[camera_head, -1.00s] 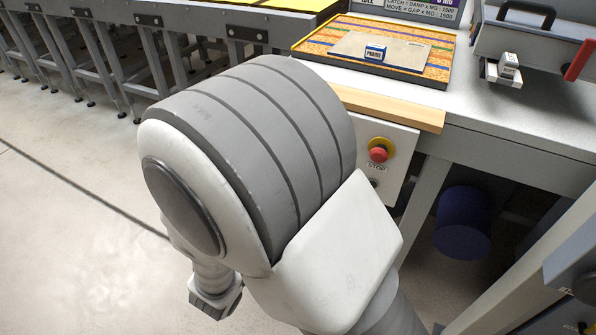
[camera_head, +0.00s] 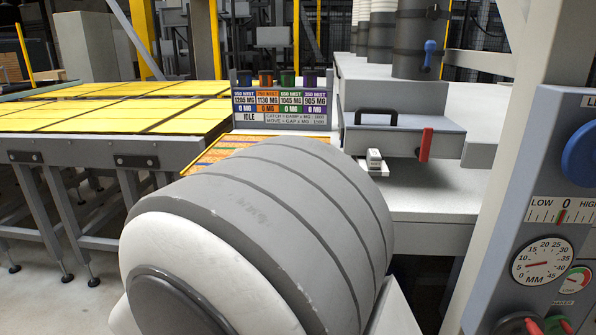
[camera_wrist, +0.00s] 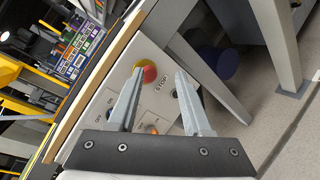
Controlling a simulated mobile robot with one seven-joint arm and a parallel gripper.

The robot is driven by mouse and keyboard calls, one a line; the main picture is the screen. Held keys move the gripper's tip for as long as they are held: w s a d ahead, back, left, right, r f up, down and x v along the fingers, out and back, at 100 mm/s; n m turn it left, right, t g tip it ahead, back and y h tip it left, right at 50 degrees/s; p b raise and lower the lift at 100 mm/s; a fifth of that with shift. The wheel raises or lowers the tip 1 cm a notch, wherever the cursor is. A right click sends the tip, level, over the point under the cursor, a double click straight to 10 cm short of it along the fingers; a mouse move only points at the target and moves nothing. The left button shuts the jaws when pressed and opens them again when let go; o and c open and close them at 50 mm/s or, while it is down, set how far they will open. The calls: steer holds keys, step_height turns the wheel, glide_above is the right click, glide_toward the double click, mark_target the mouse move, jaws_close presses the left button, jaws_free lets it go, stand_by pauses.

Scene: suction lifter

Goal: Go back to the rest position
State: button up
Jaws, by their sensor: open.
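My gripper (camera_wrist: 157,100) shows in the wrist view with its two fingers apart and nothing between them. It is in front of a white control panel on the table's side, which carries a red stop button (camera_wrist: 149,74) with a yellow collar. I cannot tell from the view whether the fingers touch the panel; they appear apart from it. In the head view my own arm fills the lower middle and the gripper is out of sight.
A worktable (camera_head: 440,205) carries a grey box with a black handle (camera_head: 376,119) and a red lever (camera_head: 425,145). A display (camera_head: 282,105) reads IDLE. Yellow-topped roller tables (camera_head: 90,115) stand left. A gauge panel (camera_head: 550,220) rises close on the right.

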steer(key=s+d+r+m+g+y, duration=0.2)
steer(key=s+d+m+g, duration=0.5)
steer(key=d, duration=0.4)
steer(key=s+d+r+m+g+y, duration=0.2)
steer(key=s+d+m+g, duration=0.2)
steer(key=d+m, duration=0.5)
step_height(320, 180, up, 22)
steer(key=s+m+t+y+p, duration=0.1)
steer(key=m+t+y+p, duration=0.1)
steer(key=p, duration=1.6)
steer(key=shift+s+d+r+m+t+y, duration=0.2)
steer(key=shift+s+m+t+y, duration=0.15)
steer(key=shift+m+y, duration=0.6)
